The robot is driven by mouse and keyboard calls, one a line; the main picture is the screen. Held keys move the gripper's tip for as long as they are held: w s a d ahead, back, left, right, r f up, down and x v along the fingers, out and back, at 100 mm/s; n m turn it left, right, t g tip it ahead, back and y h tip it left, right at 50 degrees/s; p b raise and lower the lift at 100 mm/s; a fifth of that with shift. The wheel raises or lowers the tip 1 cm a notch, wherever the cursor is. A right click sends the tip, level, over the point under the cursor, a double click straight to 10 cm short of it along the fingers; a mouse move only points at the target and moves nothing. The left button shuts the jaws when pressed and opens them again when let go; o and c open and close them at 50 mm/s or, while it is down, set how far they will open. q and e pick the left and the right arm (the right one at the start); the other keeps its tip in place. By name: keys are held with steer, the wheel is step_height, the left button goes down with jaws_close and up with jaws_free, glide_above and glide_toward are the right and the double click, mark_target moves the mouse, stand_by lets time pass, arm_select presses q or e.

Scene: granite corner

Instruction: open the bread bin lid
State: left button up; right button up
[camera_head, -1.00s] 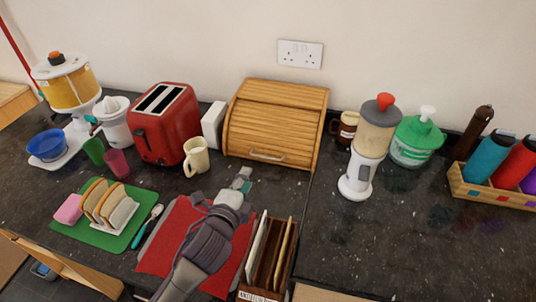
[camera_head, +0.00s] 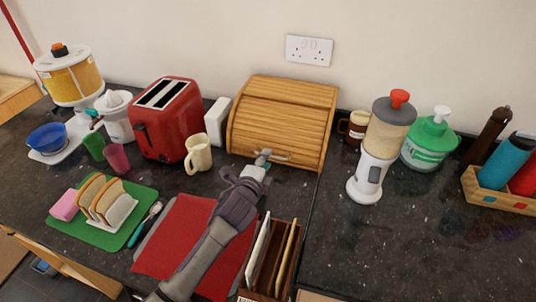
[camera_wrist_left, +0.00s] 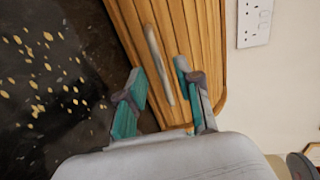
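The wooden bread bin (camera_head: 285,118) stands against the wall with its slatted lid (camera_head: 275,132) closed. A pale metal bar handle (camera_head: 281,157) runs along the lid's lower front edge. My left gripper (camera_head: 262,156) is at the left part of this handle. In the left wrist view the teal fingertips of the left gripper (camera_wrist_left: 160,77) are apart. The handle (camera_wrist_left: 157,62) lies in line with the gap between them, with a finger to each side. I cannot tell whether either finger touches it. My right gripper is not in view.
A cream mug (camera_head: 198,153) and a red toaster (camera_head: 170,122) stand left of the bin. A blender (camera_head: 372,165) and a brown mug (camera_head: 354,128) stand to its right. A wooden rack (camera_head: 270,265) stands near my left arm. A red mat (camera_head: 172,245) lies under the arm.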

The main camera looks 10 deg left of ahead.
mark_target(278, 133)
arm_select(q)
steer(key=shift+x, duration=1.5)
jaws_close()
